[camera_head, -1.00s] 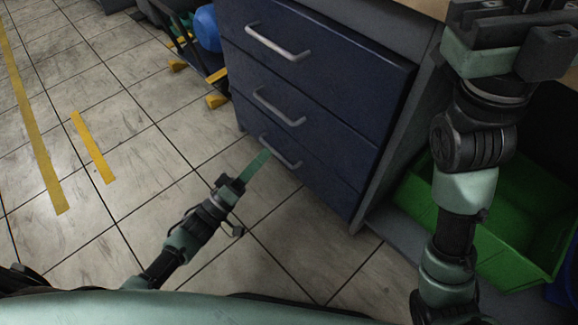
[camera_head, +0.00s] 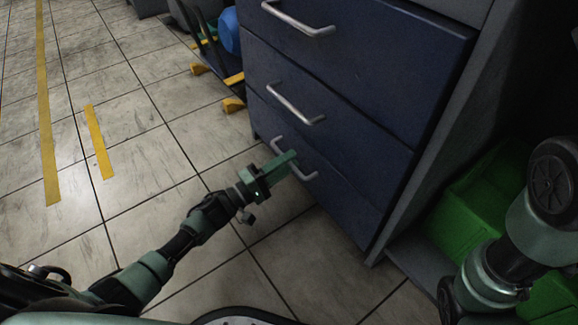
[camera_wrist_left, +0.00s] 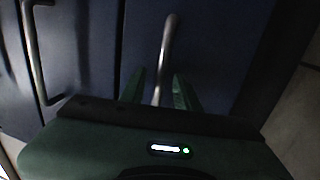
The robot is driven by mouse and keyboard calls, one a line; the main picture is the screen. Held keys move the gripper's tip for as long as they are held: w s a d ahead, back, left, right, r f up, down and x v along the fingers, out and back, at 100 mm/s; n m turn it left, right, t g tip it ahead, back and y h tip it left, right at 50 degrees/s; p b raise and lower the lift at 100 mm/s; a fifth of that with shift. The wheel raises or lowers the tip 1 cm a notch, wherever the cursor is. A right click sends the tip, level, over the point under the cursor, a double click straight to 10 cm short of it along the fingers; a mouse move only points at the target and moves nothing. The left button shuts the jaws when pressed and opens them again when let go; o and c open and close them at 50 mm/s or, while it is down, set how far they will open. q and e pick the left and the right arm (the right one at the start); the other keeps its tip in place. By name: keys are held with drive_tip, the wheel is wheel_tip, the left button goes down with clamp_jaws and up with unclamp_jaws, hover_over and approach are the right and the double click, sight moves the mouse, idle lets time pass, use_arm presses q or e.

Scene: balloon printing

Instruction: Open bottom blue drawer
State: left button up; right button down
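The bottom blue drawer (camera_head: 345,205) looks shut, flush with the cabinet front. Its silver handle (camera_head: 310,177) is partly hidden by my left gripper (camera_head: 283,165), which is at the handle in the head view. In the left wrist view, the handle (camera_wrist_left: 167,45) runs between the two green fingers of my left gripper (camera_wrist_left: 160,92). The fingers stand apart on either side of it, with a gap visible. My right arm comes in at the lower right, but its gripper is out of view.
Two more blue drawers, the middle one (camera_head: 350,125) and the top one (camera_head: 370,60), sit above and look shut. A green bin (camera_head: 470,215) stands right of the cabinet.

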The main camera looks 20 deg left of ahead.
use_arm(q)
drive_tip(key=shift+w+d+r, duration=0.1)
drive_tip(key=shift+w+d, duration=0.05)
drive_tip(key=shift+w, duration=0.05)
drive_tip(key=shift+c, duration=0.3)
clamp_jaws()
idle(1.1)
